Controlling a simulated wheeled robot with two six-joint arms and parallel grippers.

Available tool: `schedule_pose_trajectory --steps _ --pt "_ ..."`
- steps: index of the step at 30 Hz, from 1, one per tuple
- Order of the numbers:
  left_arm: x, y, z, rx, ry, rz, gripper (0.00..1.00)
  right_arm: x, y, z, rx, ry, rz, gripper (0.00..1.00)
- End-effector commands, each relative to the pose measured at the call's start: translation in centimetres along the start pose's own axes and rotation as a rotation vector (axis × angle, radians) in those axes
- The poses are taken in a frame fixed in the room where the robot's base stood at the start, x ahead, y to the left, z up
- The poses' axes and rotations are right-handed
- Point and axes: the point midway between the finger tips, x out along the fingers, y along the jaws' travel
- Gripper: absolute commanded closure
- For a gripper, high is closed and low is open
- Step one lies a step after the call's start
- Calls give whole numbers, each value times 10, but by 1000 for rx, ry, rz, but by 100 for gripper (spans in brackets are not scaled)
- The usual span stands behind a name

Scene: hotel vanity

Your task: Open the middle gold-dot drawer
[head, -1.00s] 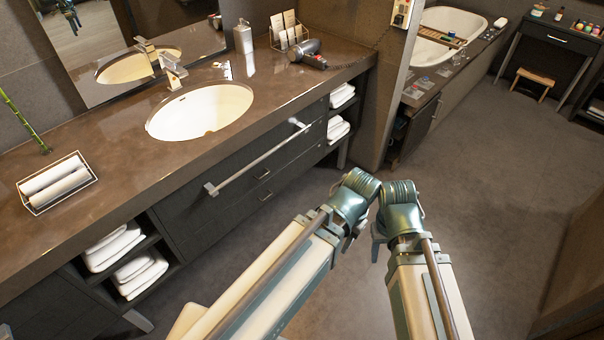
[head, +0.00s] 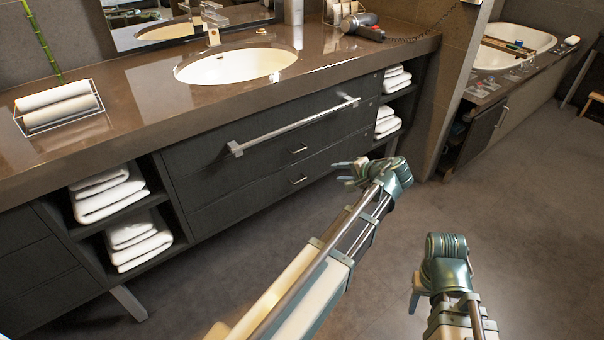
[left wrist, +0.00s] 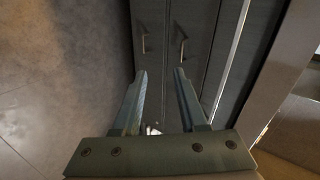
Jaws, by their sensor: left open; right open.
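The dark vanity has a stack of drawers under the sink. The upper small-handled drawer front (head: 265,160) has a short silver handle (head: 298,149), and a lower drawer front (head: 270,198) has a similar one (head: 299,181). No gold dot can be made out; the drawers look closed. My left gripper (head: 343,172) is open and empty, in front of the drawers, to the right of the handles and apart from them. The left wrist view shows its spread fingers (left wrist: 161,72) with both handles, upper (left wrist: 182,46) and lower (left wrist: 143,40), beyond the tips. My right gripper (head: 416,292) is open and empty over the floor.
A long silver towel bar (head: 300,122) juts out above the handles. Open shelves with white towels (head: 105,190) flank the drawers. The countertop (head: 150,105) holds a sink (head: 235,66), a rolled-towel rack (head: 58,108) and a hair dryer (head: 362,24). The floor (head: 520,210) to the right is clear.

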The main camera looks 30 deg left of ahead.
Motion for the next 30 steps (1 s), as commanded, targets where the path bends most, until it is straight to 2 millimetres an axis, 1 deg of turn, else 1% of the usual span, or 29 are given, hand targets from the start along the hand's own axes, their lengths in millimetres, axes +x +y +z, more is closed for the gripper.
schedule_pose_trajectory --steps 1,3,6,9,12,15,18,26,30 --pt "31 16 -7 7 1 -47 58 38 -4 -2 0 0 0 50" --pt "54 14 -14 20 5 -113 58 62 -6 -4 -1 1 1 50" --pt "82 11 -23 42 9 -201 58 92 -9 -5 -1 1 1 50" --pt "104 8 -31 63 13 -274 58 115 -11 -7 -2 1 1 50" --pt "119 4 -36 82 13 -330 58 132 -13 -8 -2 1 1 50" --pt "128 0 -39 96 14 -368 58 142 -14 -8 -3 2 1 50" --pt "132 -2 -41 103 14 -388 58 146 -14 -8 -3 2 1 50" --pt "136 -7 -41 107 14 -396 58 146 -14 -8 -2 2 1 50" --pt "152 -12 -42 106 12 -396 58 151 -14 -9 -2 2 1 50"
